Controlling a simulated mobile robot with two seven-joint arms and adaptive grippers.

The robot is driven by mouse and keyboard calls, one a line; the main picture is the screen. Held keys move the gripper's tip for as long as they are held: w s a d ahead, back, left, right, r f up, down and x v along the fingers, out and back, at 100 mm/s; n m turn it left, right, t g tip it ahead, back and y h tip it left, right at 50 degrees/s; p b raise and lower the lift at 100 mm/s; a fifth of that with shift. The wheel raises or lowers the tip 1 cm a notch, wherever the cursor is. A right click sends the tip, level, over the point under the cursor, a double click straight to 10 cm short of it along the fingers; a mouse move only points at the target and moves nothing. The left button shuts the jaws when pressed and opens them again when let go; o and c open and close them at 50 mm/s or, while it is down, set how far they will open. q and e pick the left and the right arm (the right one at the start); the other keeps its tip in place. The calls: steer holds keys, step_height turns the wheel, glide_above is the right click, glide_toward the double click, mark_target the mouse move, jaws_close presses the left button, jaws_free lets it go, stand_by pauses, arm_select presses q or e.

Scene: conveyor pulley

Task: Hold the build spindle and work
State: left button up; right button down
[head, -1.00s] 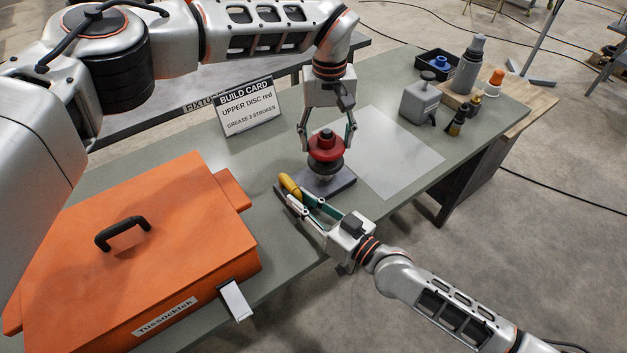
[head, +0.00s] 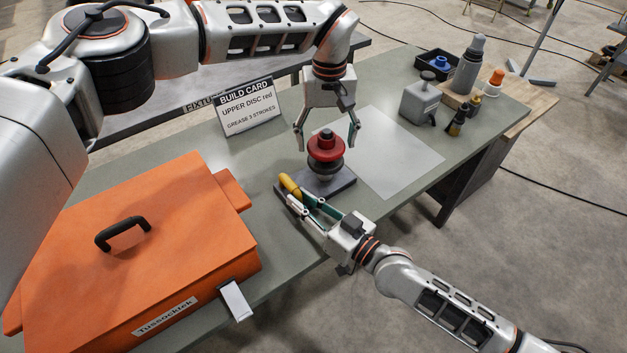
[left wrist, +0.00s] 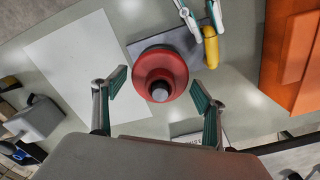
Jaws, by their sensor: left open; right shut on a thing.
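The build spindle stands on a dark grey base plate (head: 340,186) near the table's front edge. A red disc (head: 326,147) sits at its top above a darker disc (head: 328,168), with a dark knob (head: 326,134) in the middle. My left gripper (head: 327,140) is open above the spindle, one finger on each side of the red disc. In the left wrist view the red disc (left wrist: 160,74) lies between the open fingers, apart from both. My right gripper (head: 299,196) is shut on the yellow handle (head: 289,185) at the base plate's left end. The handle also shows in the left wrist view (left wrist: 211,48).
A build card (head: 248,107) reads "UPPER DISC red, GREASE 3 STROKES". An orange case (head: 170,235) fills the left of the table. A pale sheet (head: 390,155) lies right of the spindle. A grey can (head: 420,102), bottles and a black tray (head: 437,65) stand at back right.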

mark_target(327, 130)
arm_select(q)
steer(key=shift+r, duration=1.75)
steer(key=shift+o, duration=0.5)
steer(key=o, duration=0.5)
steer(key=shift+o, duration=1.2)
